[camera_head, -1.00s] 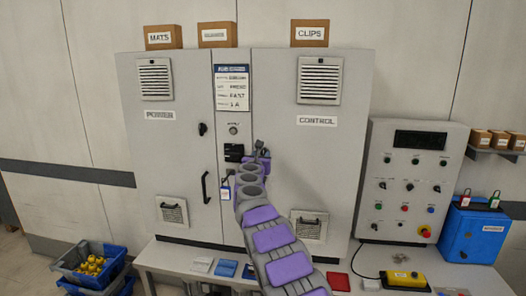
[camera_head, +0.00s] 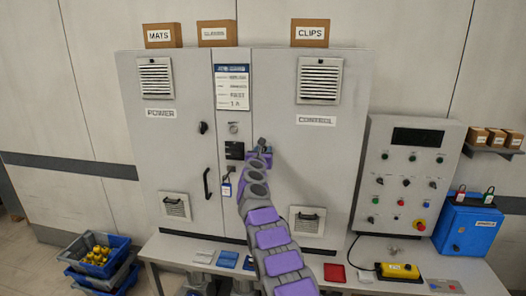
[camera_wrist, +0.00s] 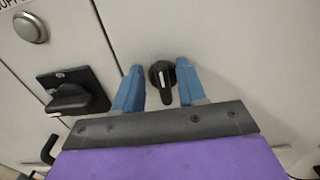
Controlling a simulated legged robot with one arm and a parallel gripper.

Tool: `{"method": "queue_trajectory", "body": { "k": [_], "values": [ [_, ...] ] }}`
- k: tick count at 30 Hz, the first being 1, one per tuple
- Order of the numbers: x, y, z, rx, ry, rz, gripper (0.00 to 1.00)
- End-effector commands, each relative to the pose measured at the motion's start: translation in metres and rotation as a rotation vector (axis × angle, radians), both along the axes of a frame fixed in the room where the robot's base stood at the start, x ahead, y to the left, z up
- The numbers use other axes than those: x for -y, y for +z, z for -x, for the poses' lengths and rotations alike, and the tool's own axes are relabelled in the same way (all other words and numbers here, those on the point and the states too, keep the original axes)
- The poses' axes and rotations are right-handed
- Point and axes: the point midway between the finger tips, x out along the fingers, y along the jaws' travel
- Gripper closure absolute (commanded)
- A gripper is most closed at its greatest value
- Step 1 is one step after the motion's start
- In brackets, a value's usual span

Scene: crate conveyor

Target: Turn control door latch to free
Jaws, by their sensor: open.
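The control door (camera_head: 300,170) is the right-hand grey cabinet door, labelled CONTROL, and it is closed. Its latch is a black rotary knob with a white mark, seen in the wrist view (camera_wrist: 162,80). The knob's grip points down and slightly to the right. My gripper (camera_wrist: 160,88) is open, its two blue fingers on either side of the latch, with visible gaps to it. In the head view my gripper (camera_head: 261,147) is at the left part of the control door, and my arm hides part of that door.
Left of the latch is a black handle on a square plate (camera_wrist: 72,92), with a round silver button (camera_wrist: 30,27) above. The power door (camera_head: 165,140) has a black knob (camera_head: 203,128) and pull handle (camera_head: 207,184). A padlock (camera_head: 227,189) hangs on the middle strip.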

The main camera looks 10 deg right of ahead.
Motion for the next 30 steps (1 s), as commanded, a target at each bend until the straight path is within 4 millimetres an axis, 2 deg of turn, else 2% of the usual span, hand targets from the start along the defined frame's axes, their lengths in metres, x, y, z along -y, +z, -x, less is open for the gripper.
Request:
{"method": "queue_trajectory", "body": {
  "k": [6,18,30],
  "values": [
    [-0.0001,-0.0001,0.0001,0.0,0.0,0.0,0.61],
    [-0.0008,-0.0002,-0.0001,0.0,0.001,-0.001,1.0],
    [-0.0019,0.0004,-0.0002,-0.011,0.002,0.03,1.0]
  ]
}}
